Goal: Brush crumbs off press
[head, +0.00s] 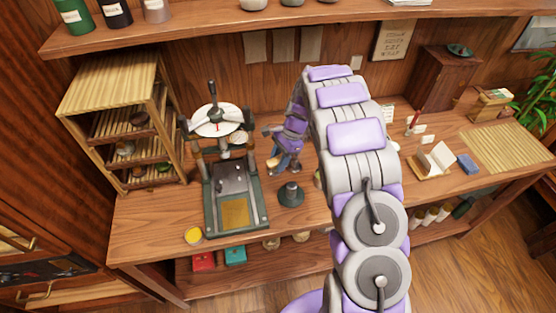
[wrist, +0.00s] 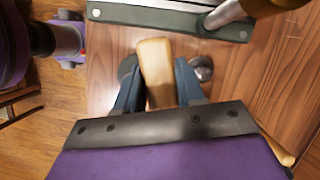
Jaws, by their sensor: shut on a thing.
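The press (head: 235,185) stands on the wooden counter at left centre, with a dark green base, a brass-coloured plate (head: 236,213), a round white dial and an upright screw handle. Crumbs on it are too small to make out. My gripper (head: 275,160) is just right of the press, above the counter. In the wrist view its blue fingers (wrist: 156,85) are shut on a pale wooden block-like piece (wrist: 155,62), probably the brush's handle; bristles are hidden. The press's green base edge (wrist: 165,15) lies just beyond it, apart from it.
A dark round stand (head: 291,194) is right of the press. A slatted rack (head: 125,120) stands at left. A blue block (head: 468,164) and cards lie at right. A shelf (head: 200,28) runs above.

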